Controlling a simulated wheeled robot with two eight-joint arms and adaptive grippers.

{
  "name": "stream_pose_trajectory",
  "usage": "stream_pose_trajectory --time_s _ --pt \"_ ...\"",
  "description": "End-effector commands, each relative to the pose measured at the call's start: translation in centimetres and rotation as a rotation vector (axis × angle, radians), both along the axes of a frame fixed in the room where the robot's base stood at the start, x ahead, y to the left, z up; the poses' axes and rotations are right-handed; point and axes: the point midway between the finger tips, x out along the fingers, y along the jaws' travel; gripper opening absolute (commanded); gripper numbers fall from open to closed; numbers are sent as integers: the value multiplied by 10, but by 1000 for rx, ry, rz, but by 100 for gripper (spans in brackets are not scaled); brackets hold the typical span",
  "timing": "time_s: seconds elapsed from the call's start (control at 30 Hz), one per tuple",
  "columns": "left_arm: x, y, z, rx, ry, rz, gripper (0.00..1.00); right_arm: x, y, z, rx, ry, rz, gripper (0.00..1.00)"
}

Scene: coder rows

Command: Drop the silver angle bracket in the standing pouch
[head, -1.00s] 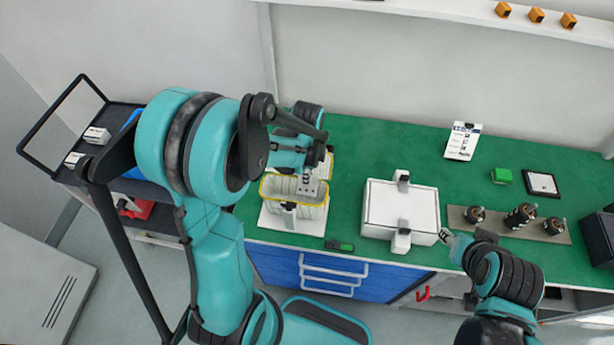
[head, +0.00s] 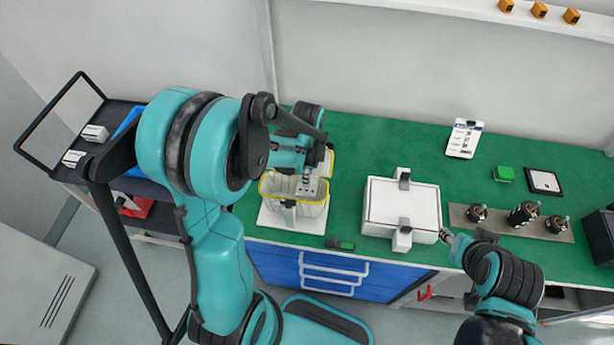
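The standing pouch (head: 312,211) is translucent with a yellow rim and stands open on a white base at the left of the green bench. My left gripper (head: 306,178) points down over the pouch mouth. Its narrow fingertips look closed on the silver angle bracket (head: 309,188), a small grey plate with dark holes, which appears at the pouch mouth. I cannot tell how deep it hangs. My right gripper (head: 446,237) is low by the right edge of the white box, apart from the pouch; its fingers are too small to read.
The white box (head: 402,206) with grey clamps stands right of the pouch. A second yellow-rimmed piece shows partly behind the pouch, mostly hidden by my arm. A metal plate (head: 512,223) with several dark fittings lies at the right.

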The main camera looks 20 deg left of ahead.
Motion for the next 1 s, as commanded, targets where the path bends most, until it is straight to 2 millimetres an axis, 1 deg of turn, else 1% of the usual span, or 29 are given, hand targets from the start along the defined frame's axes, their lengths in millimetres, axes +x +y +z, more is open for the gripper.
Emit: stream_pose_trajectory --time_s 0.17,0.2,0.27,0.3,0.57,0.67,0.77,1.0 --pt "0 0 -3 0 0 0 0 0 0 -3 0 0 0 40" --pt "0 0 -3 0 0 0 12 0 0 -3 0 0 0 40" --pt "0 0 -3 0 0 0 28 0 0 -2 0 0 0 40" --pt "0 0 -3 0 0 0 29 0 0 -2 0 0 0 40" --pt "0 0 -2 0 0 0 29 0 0 -2 0 0 0 40" --pt "0 0 1 0 0 0 29 0 0 -2 0 0 0 40" --pt "0 0 12 0 0 0 29 0 0 -2 0 0 0 40" --pt "0 0 51 0 0 0 29 0 0 -2 0 0 0 40"
